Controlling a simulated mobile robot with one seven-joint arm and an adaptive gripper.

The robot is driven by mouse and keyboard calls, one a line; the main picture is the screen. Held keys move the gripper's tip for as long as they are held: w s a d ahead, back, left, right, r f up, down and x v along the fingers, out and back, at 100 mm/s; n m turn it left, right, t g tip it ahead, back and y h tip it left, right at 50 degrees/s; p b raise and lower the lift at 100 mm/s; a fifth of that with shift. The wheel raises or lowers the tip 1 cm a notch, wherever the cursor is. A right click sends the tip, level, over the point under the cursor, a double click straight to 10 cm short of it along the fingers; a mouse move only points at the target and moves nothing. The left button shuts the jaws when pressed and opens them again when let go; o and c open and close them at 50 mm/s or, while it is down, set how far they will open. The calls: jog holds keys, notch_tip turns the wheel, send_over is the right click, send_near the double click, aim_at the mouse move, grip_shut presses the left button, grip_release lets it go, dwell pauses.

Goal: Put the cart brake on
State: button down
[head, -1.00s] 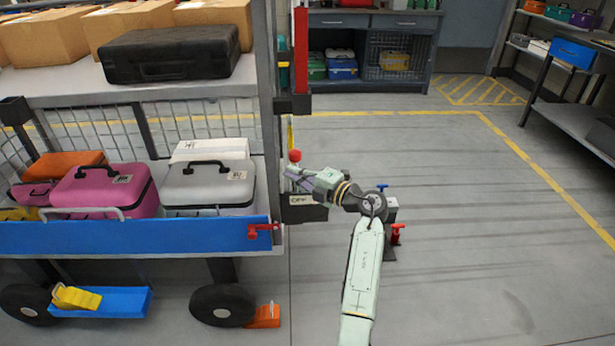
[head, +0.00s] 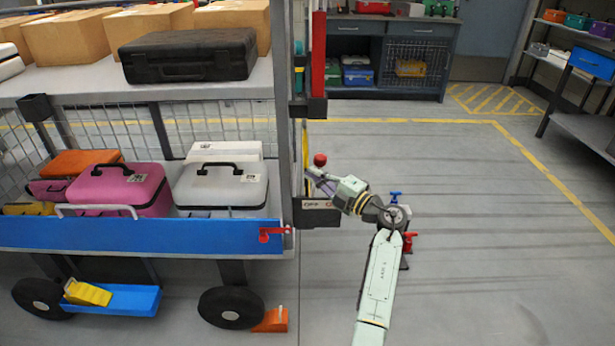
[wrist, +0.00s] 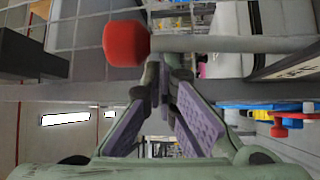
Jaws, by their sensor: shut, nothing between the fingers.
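The brake lever's red knob (head: 320,159) stands above a dark box marked OFF (head: 312,205) at the cart's right end. An orange mark shows at the right of that plate, partly hidden. My gripper (head: 311,173) is shut and empty, just below and left of the knob, beside the lever. In the wrist view, the red knob (wrist: 125,43) and its grey shaft (wrist: 225,43) lie across the picture, just beyond the shut fingertips (wrist: 163,75). The fingers are around nothing; I cannot tell whether they touch the shaft. The lever's lower part is hidden by my gripper.
The cart's blue rail (head: 140,236) carries a red latch (head: 272,234), with several cases above. An orange wedge (head: 272,320) sits by the right wheel (head: 230,307). Blue and red handles (head: 396,196) stand behind my arm.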

jog(key=d+f+m+t+b, duration=0.4)
jog(key=d+m+t+b, duration=0.2)
jog(key=d, duration=0.4)
jog(key=shift+f+m+y+b, duration=0.2)
jog(key=shift+m+y+b, duration=0.2)
jog(key=shift+m+b, duration=0.3)
jog(key=shift+f, duration=0.1)
